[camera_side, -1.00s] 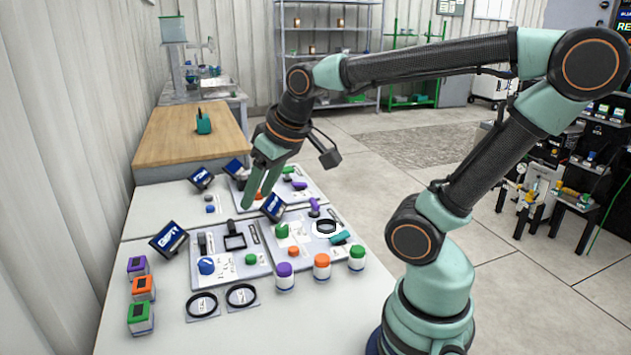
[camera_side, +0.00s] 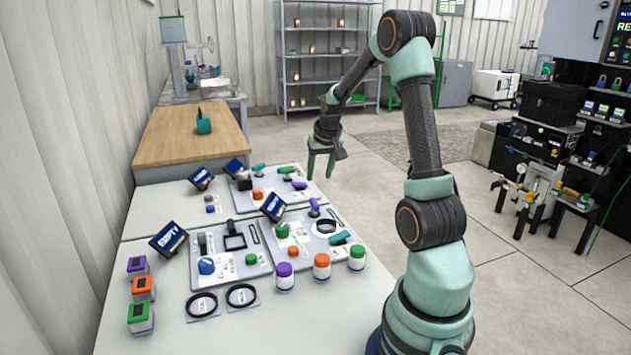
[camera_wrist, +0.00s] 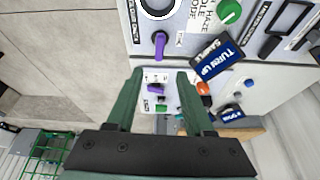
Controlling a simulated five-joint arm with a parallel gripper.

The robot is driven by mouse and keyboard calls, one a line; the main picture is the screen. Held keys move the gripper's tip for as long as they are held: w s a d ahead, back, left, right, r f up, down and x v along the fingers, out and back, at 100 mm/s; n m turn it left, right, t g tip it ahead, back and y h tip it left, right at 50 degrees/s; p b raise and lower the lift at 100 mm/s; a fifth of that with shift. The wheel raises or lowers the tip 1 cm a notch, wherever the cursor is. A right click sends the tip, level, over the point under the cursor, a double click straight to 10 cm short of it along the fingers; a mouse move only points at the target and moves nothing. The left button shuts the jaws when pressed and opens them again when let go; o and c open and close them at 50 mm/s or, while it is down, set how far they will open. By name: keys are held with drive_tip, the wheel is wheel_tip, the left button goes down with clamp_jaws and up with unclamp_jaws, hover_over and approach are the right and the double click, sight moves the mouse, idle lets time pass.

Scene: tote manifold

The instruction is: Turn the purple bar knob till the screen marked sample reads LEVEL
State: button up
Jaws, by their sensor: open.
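A purple bar knob (camera_side: 314,207) stands on the middle panel, at its far edge. It also shows in the wrist view (camera_wrist: 160,43), apart from my fingers. The screen marked sample (camera_wrist: 215,58) reads TURN UP in the wrist view; it stands by that panel in the side view (camera_side: 273,207). My gripper (camera_side: 320,174) is open and empty, in the air beyond this knob and by the far panel's right side. A second purple bar knob (camera_wrist: 157,90), on the far panel, shows between my open fingers in the wrist view.
The middle panel also has a green knob (camera_side: 282,231) and a black ring (camera_side: 326,227). The far panel (camera_side: 240,199) carries other small controls. Jars with purple, orange (camera_side: 322,261) and green lids stand at the front. Open floor lies right of the table.

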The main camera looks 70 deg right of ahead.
sight(314, 201)
drive_tip(key=x, duration=1.1)
drive_tip(key=shift+f, duration=0.3)
clamp_jaws()
